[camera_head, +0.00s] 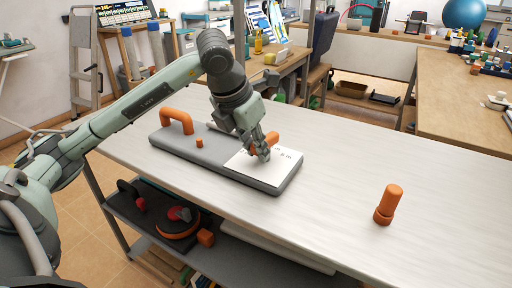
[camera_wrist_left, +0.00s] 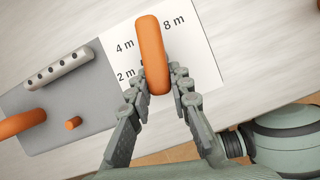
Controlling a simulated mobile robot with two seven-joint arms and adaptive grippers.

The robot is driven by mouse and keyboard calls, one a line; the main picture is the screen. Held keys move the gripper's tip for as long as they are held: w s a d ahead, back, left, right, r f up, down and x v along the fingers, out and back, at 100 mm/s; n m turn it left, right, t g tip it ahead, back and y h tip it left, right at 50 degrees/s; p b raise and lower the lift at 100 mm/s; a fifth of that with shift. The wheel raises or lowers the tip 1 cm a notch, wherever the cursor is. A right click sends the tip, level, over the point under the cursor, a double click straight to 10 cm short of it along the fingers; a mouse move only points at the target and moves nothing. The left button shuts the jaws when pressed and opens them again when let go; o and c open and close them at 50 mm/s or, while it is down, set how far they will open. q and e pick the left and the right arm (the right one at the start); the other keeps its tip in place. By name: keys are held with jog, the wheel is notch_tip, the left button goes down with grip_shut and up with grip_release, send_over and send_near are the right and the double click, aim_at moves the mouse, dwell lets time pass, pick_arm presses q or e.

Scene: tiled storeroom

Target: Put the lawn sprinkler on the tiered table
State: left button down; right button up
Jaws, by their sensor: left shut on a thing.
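The lawn sprinkler (camera_head: 222,158) is a long grey base with orange handles, a small orange knob and a white panel with distance marks. It lies flat at the tiered table's (camera_head: 345,165) top, towards the left; I cannot tell whether it touches the surface. In the left wrist view the sprinkler (camera_wrist_left: 75,98) shows a grey bar with a row of holes. My left gripper (camera_head: 262,151) is over the panel end, shut on an orange handle there. The left wrist view shows the gripper's fingers (camera_wrist_left: 158,82) on both sides of this handle. My right gripper is not in view.
An orange cylinder (camera_head: 388,204) stands on the tabletop at the right. The lower shelf (camera_head: 262,262) holds a round red-and-orange item (camera_head: 176,222). The middle of the tabletop is clear. A wooden bench (camera_head: 440,95) with small items stands behind at the right.

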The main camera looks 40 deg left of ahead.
pick_arm(q)
jog(key=c, duration=1.8)
grip_release()
jog(key=o, duration=0.4)
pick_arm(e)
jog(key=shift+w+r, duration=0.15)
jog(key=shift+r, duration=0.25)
pick_arm(q)
jog(key=shift+r, duration=0.1)
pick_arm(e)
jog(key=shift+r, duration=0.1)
pick_arm(q)
jog(key=shift+v, duration=1.05)
jog(key=p+v, duration=0.1)
jog(key=v, duration=0.9)
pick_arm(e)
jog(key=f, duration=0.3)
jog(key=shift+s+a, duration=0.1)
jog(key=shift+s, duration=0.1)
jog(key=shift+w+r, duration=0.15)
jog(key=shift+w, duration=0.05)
